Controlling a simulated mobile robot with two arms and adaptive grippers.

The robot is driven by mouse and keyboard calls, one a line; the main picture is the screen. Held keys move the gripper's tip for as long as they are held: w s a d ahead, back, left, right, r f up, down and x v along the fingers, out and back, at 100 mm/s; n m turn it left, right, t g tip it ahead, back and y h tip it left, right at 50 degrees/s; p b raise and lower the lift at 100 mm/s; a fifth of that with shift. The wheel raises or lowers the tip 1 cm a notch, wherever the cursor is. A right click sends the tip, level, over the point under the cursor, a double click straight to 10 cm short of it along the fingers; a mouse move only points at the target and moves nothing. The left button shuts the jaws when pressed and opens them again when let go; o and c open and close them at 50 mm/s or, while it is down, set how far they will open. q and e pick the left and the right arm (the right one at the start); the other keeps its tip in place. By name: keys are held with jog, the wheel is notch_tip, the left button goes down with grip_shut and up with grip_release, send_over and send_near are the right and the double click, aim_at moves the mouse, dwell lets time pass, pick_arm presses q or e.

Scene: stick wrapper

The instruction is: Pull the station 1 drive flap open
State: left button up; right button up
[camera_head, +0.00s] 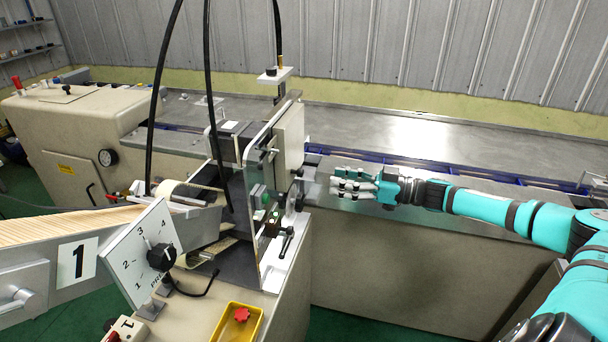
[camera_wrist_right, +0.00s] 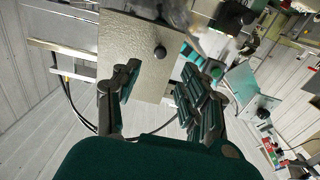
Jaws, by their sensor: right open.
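The station 1 machine (camera_head: 255,190) stands left of centre in the head view. A beige panel (camera_head: 290,135), which looks like the drive flap, is on its right side and appears closed. In the right wrist view a beige textured panel (camera_wrist_right: 130,40) with a black knob (camera_wrist_right: 160,52) shows beyond the fingers. My right gripper (camera_head: 336,185) is open and empty, right of the machine and lower than the panel in the head view. In the wrist view its fingers (camera_wrist_right: 158,90) are spread, with the knob beyond the gap. I see no contact. My left gripper is out of view.
A dial plate (camera_head: 140,255) and a sign with "1" (camera_head: 77,260) stand at the front left. A yellow tray (camera_head: 218,323) holds a red knob (camera_head: 242,314). Black cables (camera_head: 210,90) hang over the machine. A long metal table (camera_head: 430,140) runs behind my right arm.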

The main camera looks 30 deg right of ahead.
aim_at(293, 152)
jog(key=p+x, duration=0.2)
jog(key=x, duration=0.7)
jog(key=shift+w+a, duration=0.15)
jog(key=shift+a, duration=0.05)
grip_shut()
